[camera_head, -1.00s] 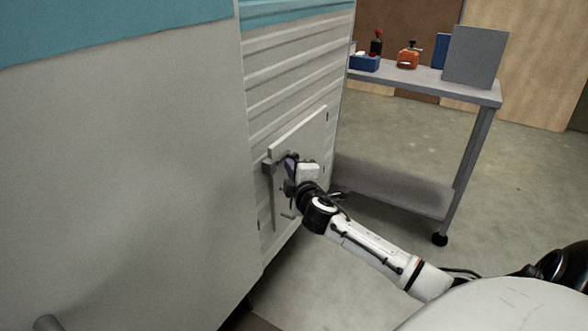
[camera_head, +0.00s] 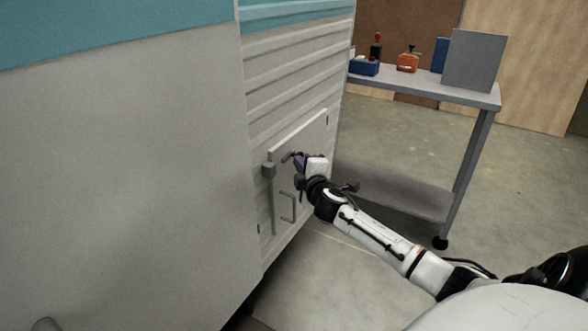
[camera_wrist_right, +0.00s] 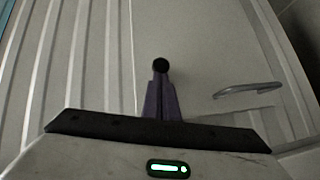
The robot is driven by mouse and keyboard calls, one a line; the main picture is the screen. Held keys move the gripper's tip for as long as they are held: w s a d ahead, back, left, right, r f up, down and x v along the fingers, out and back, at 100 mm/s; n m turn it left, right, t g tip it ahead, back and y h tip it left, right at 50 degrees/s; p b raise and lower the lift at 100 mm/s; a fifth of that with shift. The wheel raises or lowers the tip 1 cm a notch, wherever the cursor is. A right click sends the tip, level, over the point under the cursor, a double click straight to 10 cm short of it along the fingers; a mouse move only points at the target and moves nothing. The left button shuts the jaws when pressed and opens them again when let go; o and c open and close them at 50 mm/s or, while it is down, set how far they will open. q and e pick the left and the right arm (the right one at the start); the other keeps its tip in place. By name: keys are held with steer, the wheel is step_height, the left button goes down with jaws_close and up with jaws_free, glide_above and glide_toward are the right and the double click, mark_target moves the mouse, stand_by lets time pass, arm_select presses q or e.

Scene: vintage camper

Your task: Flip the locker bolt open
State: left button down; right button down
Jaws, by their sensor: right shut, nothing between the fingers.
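The locker door (camera_head: 312,138) is a pale hatch low in the camper's ribbed side, and it looks closed. A grey bolt block (camera_head: 268,171) sits at its left edge, above a thin vertical bar. A short dark grey piece (camera_head: 287,156), perhaps the bolt's lever, shows just left of my right gripper (camera_head: 297,162). In the right wrist view my right gripper (camera_wrist_right: 160,85) has its purple fingers together, empty. A dark round knob (camera_wrist_right: 160,65) shows at the fingertips; whether they touch it I cannot tell. My left gripper is out of view.
A U-shaped door handle (camera_head: 288,207) is below the gripper; it also shows in the right wrist view (camera_wrist_right: 248,90). A grey wheeled table (camera_head: 485,95) with a blue tray, an orange object and panels stands behind right. Floor between is clear.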

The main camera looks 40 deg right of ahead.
steer(key=shift+d+r, duration=0.2)
steer(key=shift+d, duration=0.05)
arm_select(q)
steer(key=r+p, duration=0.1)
steer(key=p, duration=0.2)
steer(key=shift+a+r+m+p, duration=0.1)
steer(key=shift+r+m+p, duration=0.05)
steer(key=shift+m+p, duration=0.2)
arm_select(e)
steer(key=w+a+v, duration=0.1)
steer(key=a+v, duration=0.2)
steer(key=v, duration=1)
steer(key=shift+w, duration=0.25)
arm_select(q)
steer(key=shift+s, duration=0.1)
arm_select(e)
steer(key=shift+r, duration=0.1)
